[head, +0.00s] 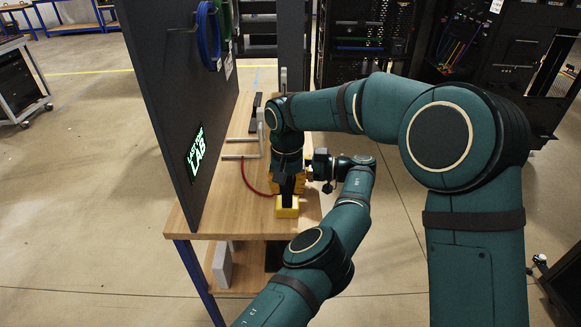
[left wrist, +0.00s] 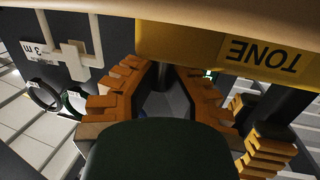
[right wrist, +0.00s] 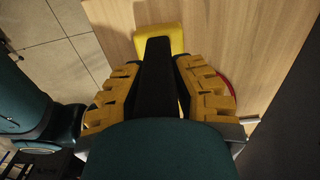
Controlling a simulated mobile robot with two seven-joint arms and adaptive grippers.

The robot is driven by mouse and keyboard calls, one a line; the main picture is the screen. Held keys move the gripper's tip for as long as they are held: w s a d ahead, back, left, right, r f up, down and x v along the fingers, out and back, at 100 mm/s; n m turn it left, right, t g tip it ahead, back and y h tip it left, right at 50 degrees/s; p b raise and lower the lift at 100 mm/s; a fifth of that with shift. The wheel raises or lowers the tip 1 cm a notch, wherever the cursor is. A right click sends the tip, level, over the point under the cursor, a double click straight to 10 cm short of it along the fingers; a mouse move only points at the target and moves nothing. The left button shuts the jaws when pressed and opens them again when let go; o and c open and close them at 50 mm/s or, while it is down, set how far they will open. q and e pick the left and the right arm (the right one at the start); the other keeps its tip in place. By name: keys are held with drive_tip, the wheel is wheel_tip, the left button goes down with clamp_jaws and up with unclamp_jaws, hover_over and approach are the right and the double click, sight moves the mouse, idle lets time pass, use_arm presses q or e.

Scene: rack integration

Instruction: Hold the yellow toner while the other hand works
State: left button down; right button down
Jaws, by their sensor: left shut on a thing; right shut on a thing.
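The yellow toner shows in the head view as a yellow block (head: 287,207) near the table's front edge, with a dark upright part above it. My right gripper (head: 287,184) reaches down from above and is shut on this dark part. The right wrist view shows the dark bar between its fingers (right wrist: 158,90) running to the yellow end (right wrist: 160,38). My left gripper (head: 318,170) comes from the right side. In the left wrist view its fingers (left wrist: 165,72) are shut right beside the yellow face with "TONE" lettering (left wrist: 255,52); the exact contact is hidden.
The wooden table (head: 225,210) is bare to the left of the toner. A dark upright panel (head: 190,100) stands along its left side, with a blue cable coil (head: 208,35) hanging on it. A red cable (head: 250,182) and grey bracket (head: 243,155) lie behind the toner.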

use_arm(q)
drive_tip(key=c, duration=1)
unclamp_jaws()
use_arm(e)
drive_tip(key=shift+f, duration=0.1)
use_arm(q)
wheel_tip(320, 180, up, 10)
drive_tip(key=shift+f, duration=0.15)
